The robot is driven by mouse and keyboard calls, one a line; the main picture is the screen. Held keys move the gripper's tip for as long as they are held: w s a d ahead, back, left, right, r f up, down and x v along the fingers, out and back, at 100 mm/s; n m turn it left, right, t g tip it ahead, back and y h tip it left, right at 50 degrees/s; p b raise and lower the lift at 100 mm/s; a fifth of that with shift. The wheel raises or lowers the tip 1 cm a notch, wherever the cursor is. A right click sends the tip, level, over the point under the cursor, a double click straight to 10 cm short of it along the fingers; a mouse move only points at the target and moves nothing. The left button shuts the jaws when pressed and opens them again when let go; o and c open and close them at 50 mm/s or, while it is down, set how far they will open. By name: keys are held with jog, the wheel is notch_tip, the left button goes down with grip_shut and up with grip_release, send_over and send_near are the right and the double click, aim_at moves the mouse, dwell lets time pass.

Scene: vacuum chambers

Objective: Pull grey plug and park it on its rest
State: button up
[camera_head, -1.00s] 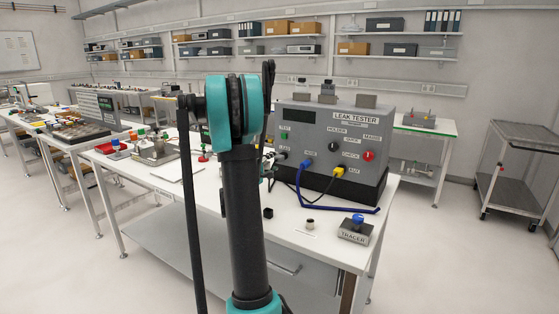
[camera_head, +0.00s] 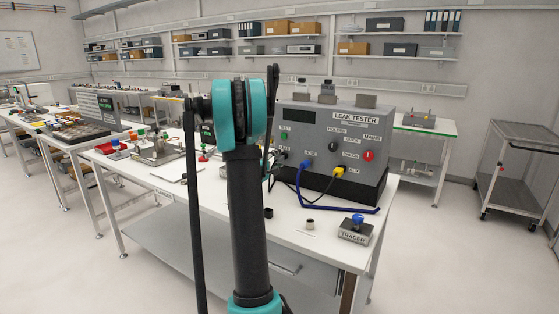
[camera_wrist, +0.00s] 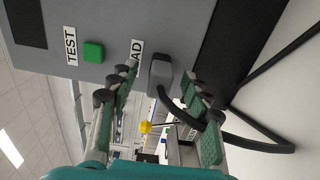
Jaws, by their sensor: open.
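In the wrist view the grey plug (camera_wrist: 160,73) sits at the grey front panel of the leak tester (camera_wrist: 130,22), beside a label partly hidden by a finger. A black cable runs from the plug. My gripper (camera_wrist: 160,76) is open, with one green-padded finger on each side of the plug and gaps visible between them. In the head view my arm hides the gripper, and the leak tester (camera_head: 327,128) stands on the white bench. I cannot tell which bench item is the plug's rest.
A tracer block (camera_head: 355,231), a small round holder (camera_head: 310,224) and a black block (camera_head: 268,213) stand on the bench's front part.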

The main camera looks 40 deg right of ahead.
aim_at(277, 160)
dwell(0.5)
grip_shut()
jog(key=shift+a, duration=0.1)
dwell(0.3)
jog(key=shift+v, duration=2.95)
